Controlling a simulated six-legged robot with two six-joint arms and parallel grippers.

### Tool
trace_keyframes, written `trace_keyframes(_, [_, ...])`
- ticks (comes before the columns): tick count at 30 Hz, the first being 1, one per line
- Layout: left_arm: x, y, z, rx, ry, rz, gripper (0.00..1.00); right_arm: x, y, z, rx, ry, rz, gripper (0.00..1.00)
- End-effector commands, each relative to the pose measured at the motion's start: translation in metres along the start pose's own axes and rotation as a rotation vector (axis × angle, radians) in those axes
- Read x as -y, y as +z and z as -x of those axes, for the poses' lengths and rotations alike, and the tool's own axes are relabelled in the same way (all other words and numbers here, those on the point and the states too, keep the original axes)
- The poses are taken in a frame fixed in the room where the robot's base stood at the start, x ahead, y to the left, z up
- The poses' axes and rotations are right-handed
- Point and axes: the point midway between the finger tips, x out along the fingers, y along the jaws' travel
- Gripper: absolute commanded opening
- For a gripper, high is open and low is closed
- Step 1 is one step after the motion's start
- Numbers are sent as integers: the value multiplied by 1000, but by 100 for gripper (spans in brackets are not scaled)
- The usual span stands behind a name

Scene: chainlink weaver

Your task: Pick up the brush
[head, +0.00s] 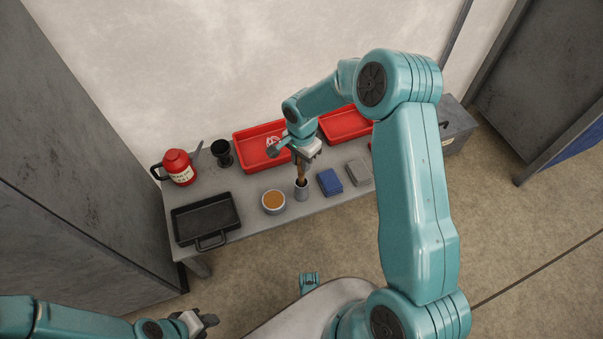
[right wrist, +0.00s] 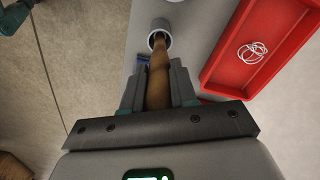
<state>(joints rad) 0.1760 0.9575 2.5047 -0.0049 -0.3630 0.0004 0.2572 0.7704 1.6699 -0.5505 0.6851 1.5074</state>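The brush (head: 301,172) stands upright in a small grey cup (head: 301,192) on the table, with its brown wooden handle up. In the right wrist view the brush handle (right wrist: 158,82) runs between my right gripper's fingers (right wrist: 159,90), which lie close against both sides of it. Its lower end goes into the cup (right wrist: 158,30), so the bristles are hidden. My right gripper (head: 304,158) is above the cup in the head view. My left gripper (head: 208,321) is low at the left, away from the table, with nothing seen in it; its finger gap is unclear.
A bowl of amber contents (head: 273,202) stands just left of the cup. A blue block (head: 329,182) and a grey block (head: 359,171) lie to the right. Red trays (head: 246,138) are behind. A black pan (head: 205,218), red jug (head: 179,167) and black cup (head: 221,151) fill the left.

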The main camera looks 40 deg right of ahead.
Motion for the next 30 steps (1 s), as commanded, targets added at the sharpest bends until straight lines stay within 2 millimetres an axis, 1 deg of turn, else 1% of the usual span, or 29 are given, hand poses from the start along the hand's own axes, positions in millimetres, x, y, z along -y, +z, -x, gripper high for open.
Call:
trace_keyframes(10, [0, 0, 0, 0, 0, 0, 38, 0, 0, 1, 0, 0, 0, 0])
trace_keyframes(14, [-1, 0, 3, 0, 0, 0, 38, 0, 0, 10, -1, 0, 1, 0])
trace_keyframes(17, [-2, 0, 7, 0, 0, 0, 38, 1, 0, 24, -2, -2, 1, 0])
trace_keyframes(20, [-4, 0, 12, 0, 0, 0, 38, 1, 0, 43, -2, -3, 0, 0])
trace_keyframes(30, [-11, 1, 31, 0, 0, 0, 38, 1, 0, 123, -1, -3, 1, 0])
